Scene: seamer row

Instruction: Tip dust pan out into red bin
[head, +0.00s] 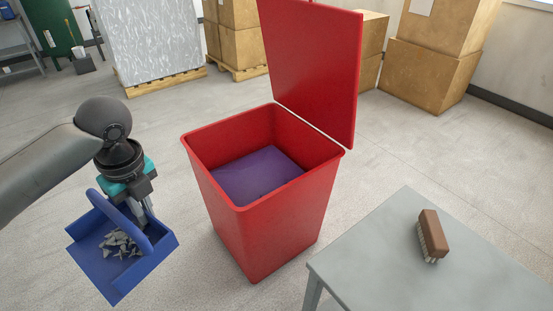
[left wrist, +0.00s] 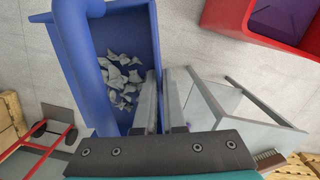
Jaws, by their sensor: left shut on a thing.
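A blue dust pan (head: 95,268) with an arched handle hangs from my left gripper (head: 147,205). Grey-white scraps (head: 121,243) lie in the pan, which looks roughly level. The left wrist view shows the pan (left wrist: 142,28), the scraps (left wrist: 122,76) and the gripper's fingers (left wrist: 163,105) at the pan's side. The red bin (head: 262,222) stands to the right of the pan, apart from it, with its lid (head: 315,65) up. A flat purple surface (head: 258,175) shows inside the bin. Part of the bin also shows in the left wrist view (left wrist: 228,18). My right gripper is out of view.
A grey table (head: 385,265) stands at the front right with a brown brush (head: 432,236) on it. Cardboard boxes (head: 430,70) stand behind the bin. A wrapped pallet load (head: 150,40) is at the back left. The floor between pan and bin is clear.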

